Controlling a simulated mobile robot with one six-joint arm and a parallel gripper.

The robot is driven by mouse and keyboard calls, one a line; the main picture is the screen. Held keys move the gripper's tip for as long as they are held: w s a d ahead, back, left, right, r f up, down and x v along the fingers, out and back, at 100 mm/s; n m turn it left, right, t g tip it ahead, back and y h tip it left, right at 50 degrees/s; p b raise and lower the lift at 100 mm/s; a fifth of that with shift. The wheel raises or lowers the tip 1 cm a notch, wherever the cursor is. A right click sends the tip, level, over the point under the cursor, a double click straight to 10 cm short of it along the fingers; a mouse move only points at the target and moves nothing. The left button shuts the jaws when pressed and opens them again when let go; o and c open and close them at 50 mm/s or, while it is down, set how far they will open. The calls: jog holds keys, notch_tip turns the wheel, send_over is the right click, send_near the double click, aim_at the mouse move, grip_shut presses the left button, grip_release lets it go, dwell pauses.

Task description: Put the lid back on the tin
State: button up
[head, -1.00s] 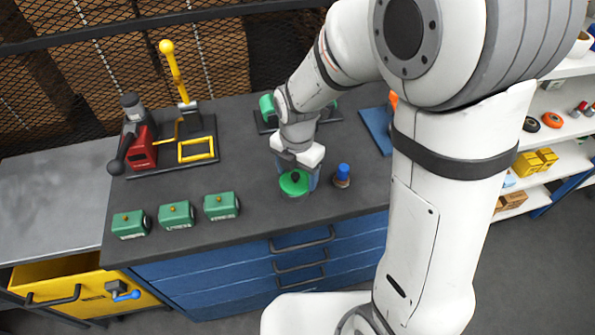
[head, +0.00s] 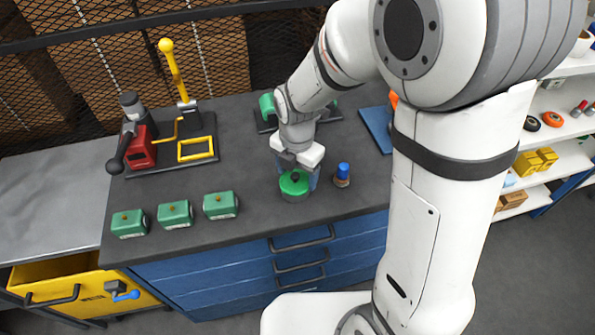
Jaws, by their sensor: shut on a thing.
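A round green lid (head: 294,182) with a dark knob shows at the front of the worktop, below the wrist. My gripper (head: 298,178) comes down from above with its fingers at either side of the lid, and it is shut on the lid. A darker green side shows under the lid's bright top. I cannot tell where the lid ends and a tin begins, or whether they touch. The fingertips are partly hidden.
A small blue-topped item (head: 342,173) stands close to the right. Several green boxes (head: 220,205) line the front left. A blue plate (head: 377,128) lies at the back right. The middle-left worktop (head: 245,165) is clear.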

jog(key=o, duration=1.1)
jog(key=shift+o, duration=0.2)
jog(key=shift+r, duration=0.15)
jog(key=shift+r+p, duration=2.6)
jog(key=shift+r, duration=0.8)
grip_shut()
jog(key=shift+f, duration=0.2)
